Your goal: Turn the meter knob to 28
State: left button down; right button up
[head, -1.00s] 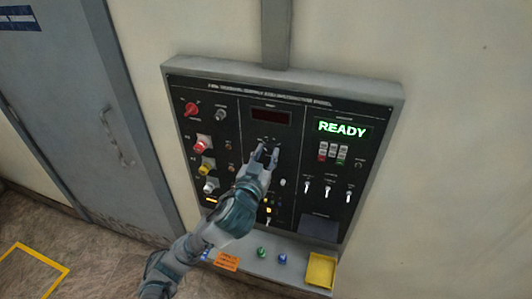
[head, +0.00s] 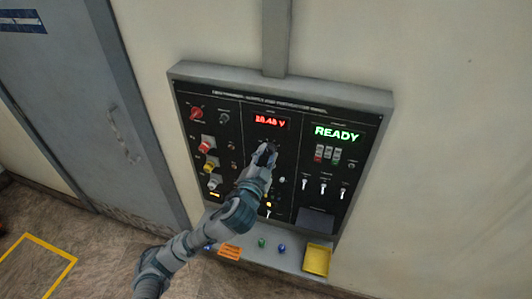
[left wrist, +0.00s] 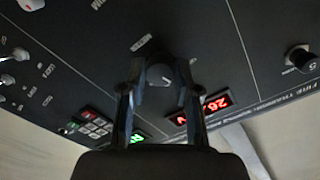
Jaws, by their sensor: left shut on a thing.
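The meter knob (left wrist: 160,76) is a small round dark grey knob with a pale pointer mark, on the black panel (head: 245,190). My left gripper (head: 267,151) is at the panel's middle column, and its two fingers are shut on the knob's sides in the left wrist view. In the head view the gripper hides the knob. The meter display (head: 270,122) just above is lit in red and seems to read 28.48 V or 26.48 V; the first digits are hard to tell. My right gripper is not in view.
A green READY screen (head: 336,133) is to the right, above several toggle switches. Red, yellow and white knobs line the left side. A shelf below holds a yellow tray (head: 317,260). A grey door (head: 85,110) stands at the left.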

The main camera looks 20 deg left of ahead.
pick_arm(q)
jog(key=shift+f, duration=0.25)
jog(key=c, duration=1.1)
grip_release()
jog(key=shift+o, duration=1.4)
jog(key=shift+w, duration=0.2)
jog(key=shift+r, duration=0.1)
jog(key=s, duration=0.7)
jog(key=shift+s+a, duration=0.15)
jog(key=shift+s, duration=0.1)
